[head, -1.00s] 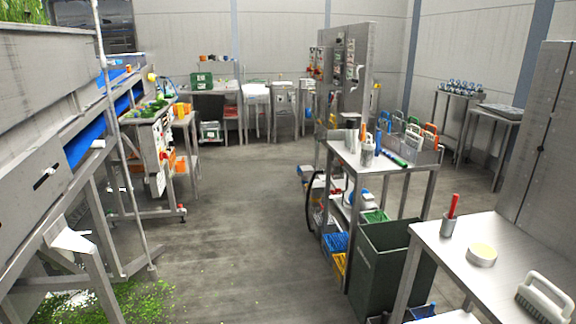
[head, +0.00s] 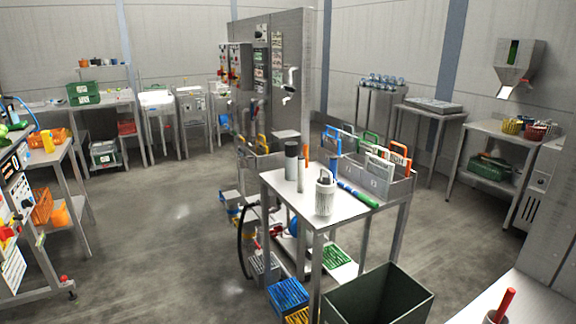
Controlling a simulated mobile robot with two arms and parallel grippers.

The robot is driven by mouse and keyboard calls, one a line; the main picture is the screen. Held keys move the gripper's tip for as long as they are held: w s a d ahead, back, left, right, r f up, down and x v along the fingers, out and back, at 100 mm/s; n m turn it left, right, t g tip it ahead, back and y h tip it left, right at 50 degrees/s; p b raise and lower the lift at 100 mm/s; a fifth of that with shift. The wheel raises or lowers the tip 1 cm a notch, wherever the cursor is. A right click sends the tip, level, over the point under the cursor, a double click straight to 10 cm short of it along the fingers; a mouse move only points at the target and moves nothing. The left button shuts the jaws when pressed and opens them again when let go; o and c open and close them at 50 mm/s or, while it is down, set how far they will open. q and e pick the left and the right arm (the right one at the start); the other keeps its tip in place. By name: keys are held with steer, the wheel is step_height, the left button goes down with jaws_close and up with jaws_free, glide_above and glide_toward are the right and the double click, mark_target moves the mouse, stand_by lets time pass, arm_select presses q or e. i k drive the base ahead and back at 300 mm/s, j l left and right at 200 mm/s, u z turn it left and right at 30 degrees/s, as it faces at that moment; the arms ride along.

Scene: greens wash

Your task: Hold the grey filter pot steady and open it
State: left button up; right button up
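A light grey, ribbed pot (head: 325,196) with a handle on top stands upright near the front of the steel trolley top (head: 275,180). A dark grey cylinder (head: 291,163) stands upright behind it to the left, with a thin light upright piece beside it. I cannot tell for sure which of them is the grey filter pot, or whether either has a lid. Neither of my grippers is in view.
A rack of colored-handled boards (head: 385,178) and a green-and-blue tool (head: 358,194) share the trolley top. A dark green bin (head: 378,300) stands at its front right. A steel table corner (head: 530,300) is at lower right. Floor (head: 165,230) left of the trolley is clear.

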mark_target(290, 164)
steer(key=i+j+z, duration=0.2)
steer(key=z, duration=0.15)
steer(key=i+j+z, duration=0.2)
steer(key=z, duration=0.15)
steer(key=i+j+z, duration=0.1)
steer(key=j+z, duration=0.25)
steer(key=l, duration=0.1)
